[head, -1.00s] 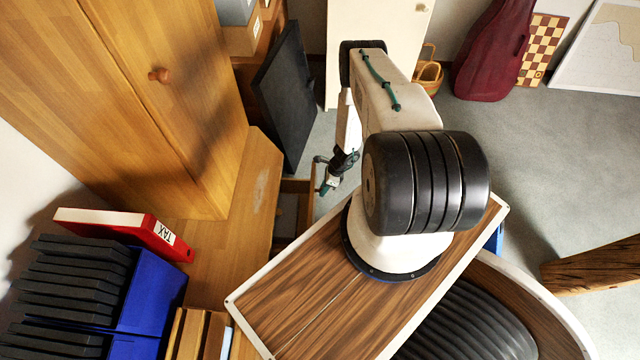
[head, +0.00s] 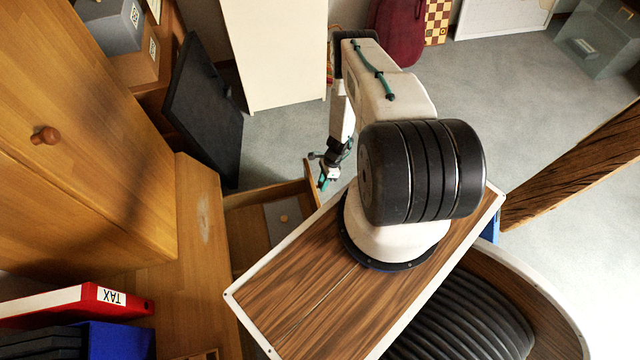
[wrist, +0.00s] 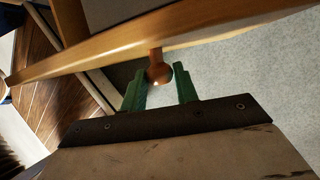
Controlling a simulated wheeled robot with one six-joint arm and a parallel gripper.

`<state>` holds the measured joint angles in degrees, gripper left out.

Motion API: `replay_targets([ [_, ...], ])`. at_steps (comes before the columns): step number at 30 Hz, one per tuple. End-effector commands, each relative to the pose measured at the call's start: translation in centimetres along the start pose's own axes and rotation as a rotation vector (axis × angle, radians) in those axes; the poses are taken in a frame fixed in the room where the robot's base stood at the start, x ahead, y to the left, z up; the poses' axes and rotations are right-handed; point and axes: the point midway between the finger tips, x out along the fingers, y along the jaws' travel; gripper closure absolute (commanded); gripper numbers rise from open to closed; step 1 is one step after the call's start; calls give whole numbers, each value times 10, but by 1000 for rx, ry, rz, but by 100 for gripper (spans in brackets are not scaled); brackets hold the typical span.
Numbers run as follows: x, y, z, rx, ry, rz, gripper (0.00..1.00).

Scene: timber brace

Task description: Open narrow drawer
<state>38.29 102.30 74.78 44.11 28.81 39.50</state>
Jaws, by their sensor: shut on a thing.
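The narrow drawer (head: 245,222) is pulled partway out of the wooden desk in the head view, and part of its inside shows. Its front panel (wrist: 100,70) crosses the wrist view, with a round wooden knob (wrist: 158,72) standing out from it. My gripper (wrist: 160,85) has its two green fingers on either side of the knob and holds it. In the head view my gripper (head: 326,176) is at the drawer's outer end. My own body hides the drawer's near side.
The wooden desk top (head: 203,250) lies left of the drawer, under a wooden cabinet (head: 80,130). A dark panel (head: 205,105) leans behind the drawer. A red TAX binder (head: 75,304) lies at lower left. A timber beam (head: 580,160) slants at right. Grey floor (head: 290,140) is clear beyond the drawer.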

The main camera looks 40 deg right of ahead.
Motion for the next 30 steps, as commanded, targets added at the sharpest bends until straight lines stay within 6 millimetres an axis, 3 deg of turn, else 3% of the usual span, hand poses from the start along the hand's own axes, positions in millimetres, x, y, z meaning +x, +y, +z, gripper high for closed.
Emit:
replay_targets([
  [17,-4,-2,-10,-3,-1,5,100],
  [18,-4,-2,-9,-3,-1,5,68],
  [20,-4,-2,-9,-3,-1,4,51],
  [30,-7,-3,-8,-5,1,3,48],
])
